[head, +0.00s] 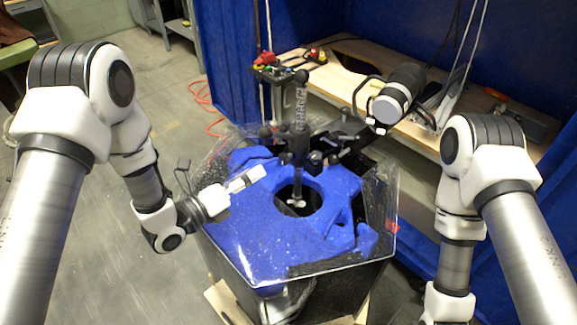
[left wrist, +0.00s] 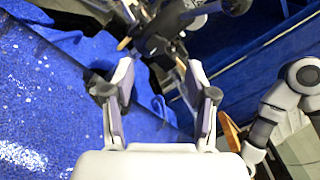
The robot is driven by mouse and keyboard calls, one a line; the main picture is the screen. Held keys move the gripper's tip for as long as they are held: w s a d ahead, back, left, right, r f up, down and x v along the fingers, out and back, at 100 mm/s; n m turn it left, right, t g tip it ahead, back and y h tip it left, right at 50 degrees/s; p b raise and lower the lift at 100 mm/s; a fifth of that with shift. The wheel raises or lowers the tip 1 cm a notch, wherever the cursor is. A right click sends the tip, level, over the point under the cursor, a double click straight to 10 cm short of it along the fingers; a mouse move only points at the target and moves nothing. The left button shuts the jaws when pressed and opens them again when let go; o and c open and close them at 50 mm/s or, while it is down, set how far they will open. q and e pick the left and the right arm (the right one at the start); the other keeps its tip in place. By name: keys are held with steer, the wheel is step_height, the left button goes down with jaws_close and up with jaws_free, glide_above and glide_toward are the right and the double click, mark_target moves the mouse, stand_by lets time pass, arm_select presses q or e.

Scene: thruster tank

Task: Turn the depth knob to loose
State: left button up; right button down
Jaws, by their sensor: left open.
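A black clamp-like fixture (head: 299,112) with an upright toothed post and several round black knobs stands over the round opening in the blue-covered tank (head: 290,245). I cannot tell which of its knobs is the depth knob. Part of the black fixture (left wrist: 160,40) shows beyond my fingertips in the left wrist view. My left gripper (head: 247,179) is over the blue cover, left of the post and apart from it. In the left wrist view its two fingers (left wrist: 160,85) are spread with nothing held between them. My right arm comes in at the right; its gripper is out of view.
A black cylindrical device (head: 398,92) on an arm reaches over the tank's back right. A wooden workbench (head: 345,85) stands behind, with a small stand of red and black parts (head: 285,62). Blue curtains hang behind. Grey floor to the left is mostly clear.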

mark_target(282, 159)
arm_select(q)
steer(key=x, duration=0.6)
steer(key=f+p+x, duration=0.1)
steer(key=x, duration=0.2)
steer(key=shift+s, duration=0.15)
steer(key=shift+c, duration=0.3)
jaws_close()
